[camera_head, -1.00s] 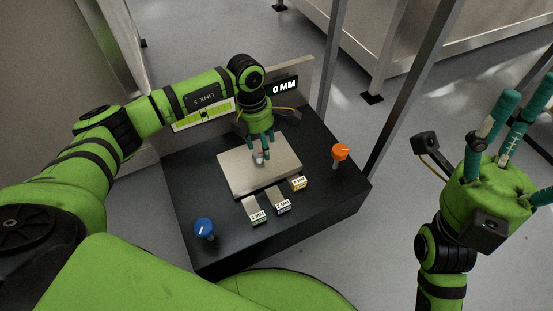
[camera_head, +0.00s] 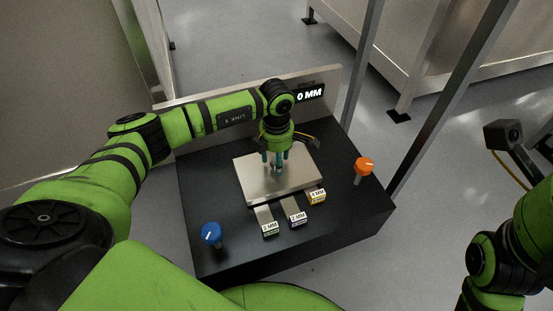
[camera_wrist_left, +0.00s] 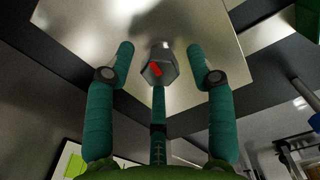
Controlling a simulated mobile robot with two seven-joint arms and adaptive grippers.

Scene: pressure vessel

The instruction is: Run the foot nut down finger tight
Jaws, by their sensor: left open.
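The foot nut (camera_wrist_left: 162,68), a grey hexagonal piece with a red mark, stands over the metal plate (camera_wrist_left: 105,25) in the left wrist view. My left gripper (camera_wrist_left: 163,58) is open, with one teal finger on each side of the nut and a third below it in the picture. Gaps show between the side fingers and the nut. In the head view my left gripper (camera_head: 276,165) points down over the plate (camera_head: 262,190), and its fingers hide most of the nut. My right gripper's fingers are outside the head view.
A display (camera_head: 310,95) reads 0 MM. Metal posts stand at the right.

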